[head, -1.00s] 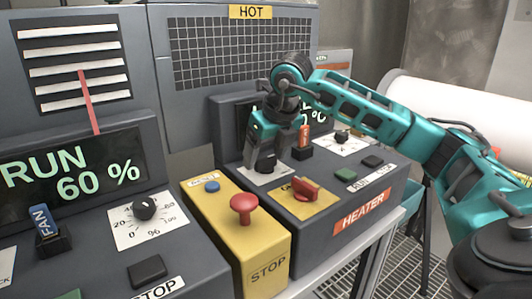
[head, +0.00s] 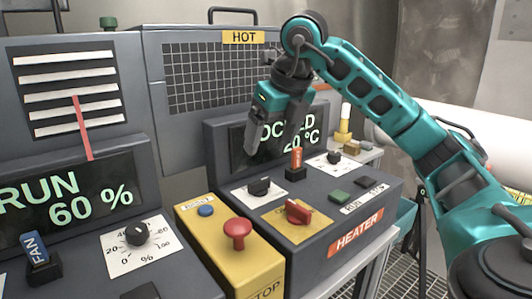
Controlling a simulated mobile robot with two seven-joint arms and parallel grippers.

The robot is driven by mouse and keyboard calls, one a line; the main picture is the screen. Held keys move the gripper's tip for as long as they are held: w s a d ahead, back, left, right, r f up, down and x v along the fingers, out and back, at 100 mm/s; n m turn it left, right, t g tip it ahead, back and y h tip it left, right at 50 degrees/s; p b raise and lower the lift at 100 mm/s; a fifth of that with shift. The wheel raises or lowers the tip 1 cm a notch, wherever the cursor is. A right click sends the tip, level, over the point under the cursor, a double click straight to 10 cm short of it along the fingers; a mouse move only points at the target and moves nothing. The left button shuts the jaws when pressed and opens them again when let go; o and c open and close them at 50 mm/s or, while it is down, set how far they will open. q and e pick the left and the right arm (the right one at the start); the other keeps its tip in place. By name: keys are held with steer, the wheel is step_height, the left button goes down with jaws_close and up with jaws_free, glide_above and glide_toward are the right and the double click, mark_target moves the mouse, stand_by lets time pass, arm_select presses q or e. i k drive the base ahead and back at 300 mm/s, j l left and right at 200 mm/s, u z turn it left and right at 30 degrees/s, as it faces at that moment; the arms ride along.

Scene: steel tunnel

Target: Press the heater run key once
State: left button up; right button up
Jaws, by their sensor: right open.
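The heater box (head: 315,250) has an orange HEATER label on its front. On its sloped top, the green run key (head: 340,196) sits above the partly legible RUN/STOP label, beside a dark key (head: 366,181). Nothing covers the green key. My right gripper (head: 264,143) is open and empty, pointing down in the air in front of the heater display (head: 303,137), to the left of the run key and apart from it. It hides part of the display, which shows "OCKED" and "20 °C". My left gripper is not in view.
The heater panel also has a red switch (head: 298,211), a black knob (head: 259,187), an orange-tagged switch (head: 297,164) and another knob (head: 334,157). A yellow stop box (head: 232,262) with a red button (head: 238,231) stands left. The fan panel reads RUN 60 %.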

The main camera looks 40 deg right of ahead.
mark_target(339, 197)
steer(key=k, duration=1)
